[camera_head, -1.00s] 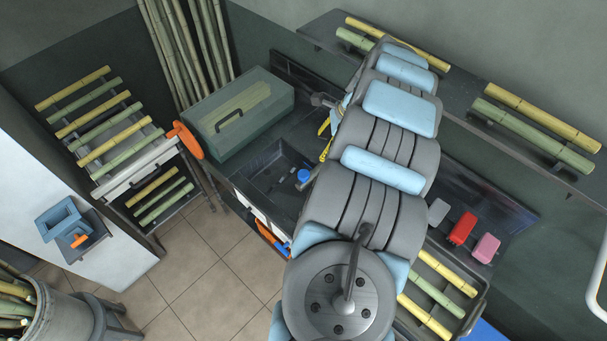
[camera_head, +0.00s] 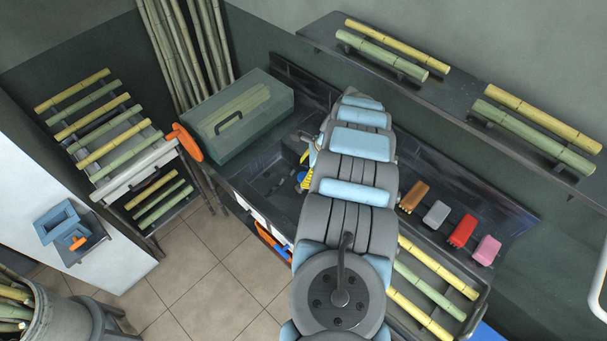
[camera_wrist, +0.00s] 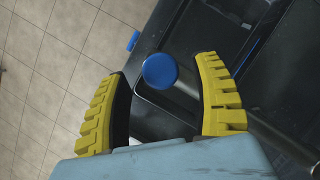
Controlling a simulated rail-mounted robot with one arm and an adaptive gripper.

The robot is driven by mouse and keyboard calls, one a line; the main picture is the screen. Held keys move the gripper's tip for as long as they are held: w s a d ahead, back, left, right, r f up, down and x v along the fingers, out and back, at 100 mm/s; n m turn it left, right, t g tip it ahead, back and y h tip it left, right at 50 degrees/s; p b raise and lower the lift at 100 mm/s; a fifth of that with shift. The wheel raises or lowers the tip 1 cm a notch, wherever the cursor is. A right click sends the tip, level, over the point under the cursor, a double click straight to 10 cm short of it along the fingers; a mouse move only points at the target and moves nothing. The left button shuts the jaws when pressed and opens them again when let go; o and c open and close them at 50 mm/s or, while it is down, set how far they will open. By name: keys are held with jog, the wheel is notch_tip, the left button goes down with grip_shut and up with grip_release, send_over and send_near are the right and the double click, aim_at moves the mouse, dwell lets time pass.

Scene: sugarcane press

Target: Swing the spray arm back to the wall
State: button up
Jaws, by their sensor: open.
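My gripper (camera_wrist: 164,66) is open, its two yellow ridged fingers spread apart in the wrist view. A round blue cap (camera_wrist: 159,71) shows in the gap between the fingertips, with no finger clearly touching it. I cannot tell how far below the tips it lies. It looks like the end of the spray arm, but the rest of that arm is not clear. In the head view my gripper (camera_head: 304,178) is over the dark sink (camera_head: 268,180), partly hidden by my own arm.
A green translucent case (camera_head: 240,115) stands left of the sink. A shelf with cane pieces (camera_head: 455,90) runs along the back wall. Orange, grey, red and pink blocks (camera_head: 462,230) lie right of my arm. A cane rack (camera_head: 110,125) stands at left.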

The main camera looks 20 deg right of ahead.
jog(key=shift+x, duration=1.1)
grip_shut()
